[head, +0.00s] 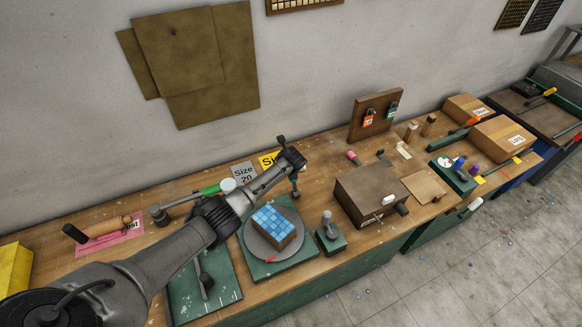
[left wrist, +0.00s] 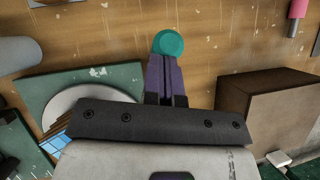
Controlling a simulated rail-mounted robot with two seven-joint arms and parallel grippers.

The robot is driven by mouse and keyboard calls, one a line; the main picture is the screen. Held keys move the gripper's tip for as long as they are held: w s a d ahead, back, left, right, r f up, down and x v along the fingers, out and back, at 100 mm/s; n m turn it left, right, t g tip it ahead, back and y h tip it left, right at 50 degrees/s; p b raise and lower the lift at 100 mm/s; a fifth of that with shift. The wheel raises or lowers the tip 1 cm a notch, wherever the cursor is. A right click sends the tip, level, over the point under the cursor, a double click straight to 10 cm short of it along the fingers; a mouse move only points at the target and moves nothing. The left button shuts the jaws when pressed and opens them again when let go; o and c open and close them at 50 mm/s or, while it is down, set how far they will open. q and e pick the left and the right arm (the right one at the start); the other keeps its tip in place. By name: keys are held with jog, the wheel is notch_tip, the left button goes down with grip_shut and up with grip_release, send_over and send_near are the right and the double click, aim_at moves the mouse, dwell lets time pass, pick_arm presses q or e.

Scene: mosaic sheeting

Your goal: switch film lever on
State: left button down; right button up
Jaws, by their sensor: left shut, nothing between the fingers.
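I cannot tell for sure which part is the film lever. A brown box (head: 368,197) on the bench has a small white switch-like part (head: 388,200) on its front; both also show in the left wrist view, box (left wrist: 268,105) and white part (left wrist: 279,158). A small green block (head: 331,240) with a grey upright knob (head: 327,217) stands left of it. My left gripper (head: 296,193) is shut and empty, left of the box and behind the turntable. In the wrist view its fingers (left wrist: 168,62) point at a round teal top (left wrist: 169,43); contact is unclear.
The turntable (head: 256,244) carries a block with blue tiles (head: 272,224) and sits near my left arm. A board with padlocks (head: 374,115) stands behind the box. Cartons (head: 503,138), tools and a green tray (head: 451,178) crowd the right.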

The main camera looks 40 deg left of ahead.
pick_arm(q)
jog(key=s+d+p+v, duration=0.1)
jog(key=p+v, duration=0.5)
jog(key=v, duration=0.6)
jog(key=shift+d, duration=0.1)
dwell(0.6)
